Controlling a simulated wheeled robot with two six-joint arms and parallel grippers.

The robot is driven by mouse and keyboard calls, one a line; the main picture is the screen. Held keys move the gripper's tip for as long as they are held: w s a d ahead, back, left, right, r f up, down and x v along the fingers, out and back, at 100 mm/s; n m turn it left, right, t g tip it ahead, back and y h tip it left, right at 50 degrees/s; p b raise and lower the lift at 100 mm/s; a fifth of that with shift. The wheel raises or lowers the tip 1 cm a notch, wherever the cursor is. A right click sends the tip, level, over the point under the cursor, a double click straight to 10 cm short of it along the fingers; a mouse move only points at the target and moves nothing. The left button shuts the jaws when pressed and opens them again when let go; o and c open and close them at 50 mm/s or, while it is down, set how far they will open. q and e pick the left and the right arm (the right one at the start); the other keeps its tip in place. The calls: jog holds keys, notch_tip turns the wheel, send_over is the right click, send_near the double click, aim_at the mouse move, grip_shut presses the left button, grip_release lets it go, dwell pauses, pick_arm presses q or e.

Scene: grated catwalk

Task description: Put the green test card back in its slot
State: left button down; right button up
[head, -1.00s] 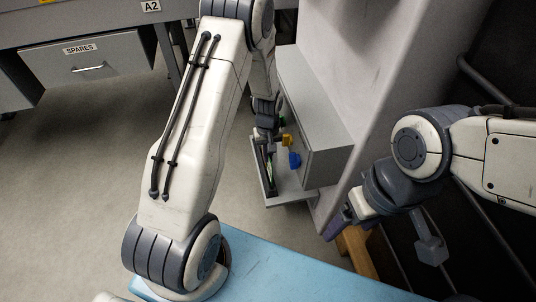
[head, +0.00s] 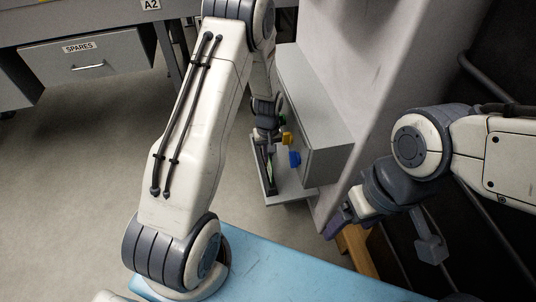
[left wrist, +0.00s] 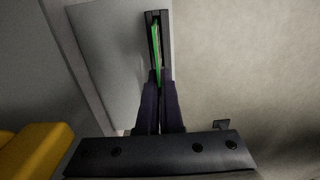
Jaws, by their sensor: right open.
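The green test card (left wrist: 156,45) shows nearly edge-on in the left wrist view, within the outline of a black slot holder (left wrist: 166,30). The holder also shows in the head view as a dark strip (head: 271,180) on the grey shelf. I cannot tell how deep the card sits in it. My left gripper (left wrist: 159,84) has its dark fingers close together on the near end of the card; in the head view it (head: 268,140) is over the shelf. My right gripper (head: 336,224) is open, apart from the shelf, at the right.
A yellow block (head: 287,139) and a blue block (head: 295,159) stick out from the grey box (head: 328,150) beside my left gripper. The grey shelf (head: 293,196) juts out below. A light blue surface (head: 290,270) lies in front. Open floor lies to the left.

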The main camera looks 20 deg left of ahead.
pick_arm(q)
jog(key=shift+f+b, duration=1)
jog(key=shift+f, duration=1.05)
jog(key=c, duration=1)
grip_release()
jog(key=o, duration=0.4)
jog(key=shift+r+p, duration=3.85)
jog(key=shift+r, duration=0.2)
